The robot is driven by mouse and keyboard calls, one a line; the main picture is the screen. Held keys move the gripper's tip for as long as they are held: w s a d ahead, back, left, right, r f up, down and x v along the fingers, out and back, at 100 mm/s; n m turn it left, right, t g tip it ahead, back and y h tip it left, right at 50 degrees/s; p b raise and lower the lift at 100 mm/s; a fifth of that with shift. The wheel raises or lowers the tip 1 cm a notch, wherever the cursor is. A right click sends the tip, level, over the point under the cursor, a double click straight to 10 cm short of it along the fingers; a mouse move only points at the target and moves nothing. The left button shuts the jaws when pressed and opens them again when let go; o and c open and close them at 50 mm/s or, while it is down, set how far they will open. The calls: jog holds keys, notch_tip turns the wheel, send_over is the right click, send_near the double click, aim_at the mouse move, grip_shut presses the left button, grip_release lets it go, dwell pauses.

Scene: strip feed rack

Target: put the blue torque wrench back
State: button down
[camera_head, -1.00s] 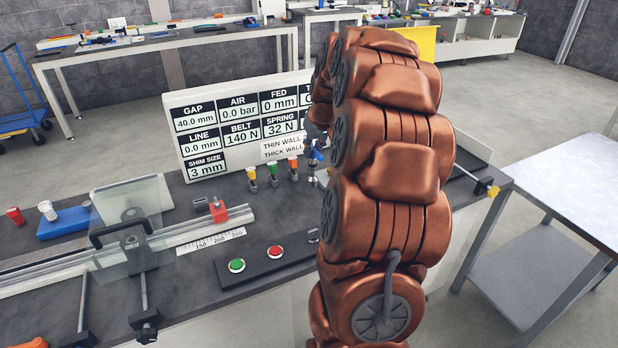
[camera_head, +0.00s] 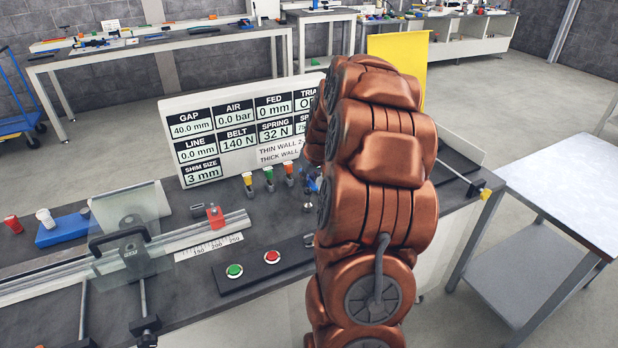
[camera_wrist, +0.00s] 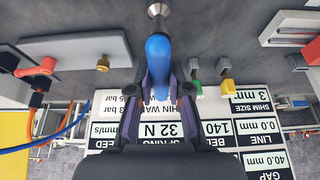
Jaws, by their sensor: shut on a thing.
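The blue torque wrench (camera_wrist: 158,62) is between the fingers of my gripper (camera_wrist: 160,92) in the wrist view. My gripper is shut on its blue handle, and its metal end points to the top of that picture, over the dark bench. In the head view a little of the blue wrench (camera_head: 312,184) shows beside my arm, right of the orange-handled tool. My arm hides most of the gripper there. Whether the wrench's metal end touches the bench or a holder, I cannot tell.
Yellow (camera_head: 248,180), green (camera_head: 269,175) and orange (camera_head: 289,171) handled tools stand in a row left of the blue wrench. The display board (camera_head: 235,128) rises close behind them. A button box (camera_head: 268,264) lies in front. An orange fitting (camera_wrist: 40,75) with hoses is left in the wrist view.

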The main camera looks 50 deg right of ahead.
jog(key=c, duration=1.1)
grip_release()
jog(key=b+v, duration=0.3)
jog(key=v, duration=0.9)
jog(key=s+a+f+n+g+y, duration=0.15)
jog(key=s+a, duration=0.25)
jog(key=a, duration=0.9)
jog(key=s+a+f+n+g, duration=0.1)
jog(key=s+a+f, duration=0.15)
jog(key=a, duration=0.95)
jog(key=s+a+f+g, duration=0.2)
jog(key=s+a, duration=0.3)
jog(key=s, duration=0.4)
jog(key=s+a+f+n+g, duration=0.1)
jog(key=s+a+f, duration=0.2)
jog(key=s, duration=0.7)
jog(key=a, duration=0.2)
jog(key=shift+a+g, duration=0.35)
jog(key=shift+a, duration=0.05)
